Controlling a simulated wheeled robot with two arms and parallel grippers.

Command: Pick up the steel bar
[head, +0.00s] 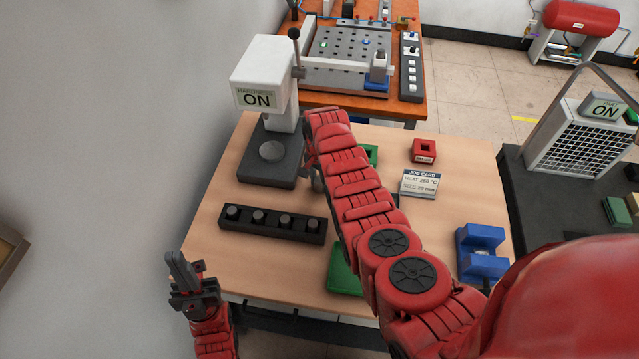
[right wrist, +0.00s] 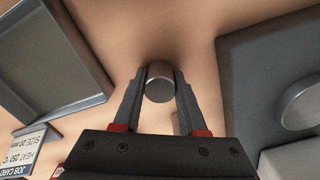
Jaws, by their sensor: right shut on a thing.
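The steel bar (right wrist: 160,86) is a short grey cylinder, seen by its round end in the right wrist view. My right gripper (right wrist: 161,74) has its two fingers against the bar's sides, shut on it. I cannot tell if the bar still touches the table. In the head view my right gripper (head: 314,170) is beside the hardness tester's base, largely hidden by my own arm, and the bar is hard to make out there. My left gripper (head: 183,266) is off the table's front left edge, away from the bar; its finger gap does not show clearly.
The hardness tester (head: 268,75) stands at the table's back left. A black rack (head: 272,223) with several dark pegs lies in front of it. A job card (head: 420,183), a red block (head: 424,150) and a blue block (head: 480,250) are to the right. A green item (head: 342,271) lies near the front.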

